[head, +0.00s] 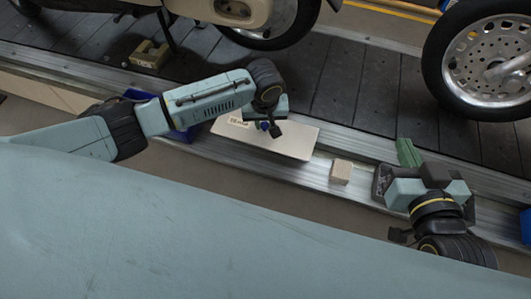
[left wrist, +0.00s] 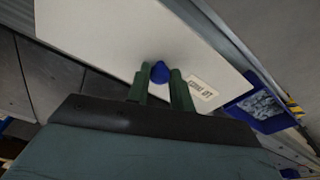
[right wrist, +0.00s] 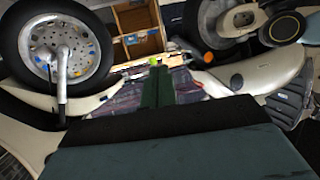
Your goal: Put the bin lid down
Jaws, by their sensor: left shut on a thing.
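The bin lid (head: 294,142) is a flat off-white plate with a printed label and a blue knob (left wrist: 159,72). In the head view it lies level over the metal rail, right of the blue bin; I cannot tell whether it touches the rail. My left gripper (head: 267,126) is shut on the knob, its fingers on both sides in the left wrist view (left wrist: 162,90). The blue bin (left wrist: 262,106) is open with grey contents; my left arm hides part of it in the head view. My right gripper (head: 408,153) appears shut and empty above the rail at the right.
A small beige block (head: 341,171) sits on the rail right of the lid. Motorbike wheels (head: 490,62) stand on the dark slat conveyor (head: 360,90) behind. A yellowish bracket (head: 149,56) lies at the back left. Another blue object (head: 526,226) shows at the right edge.

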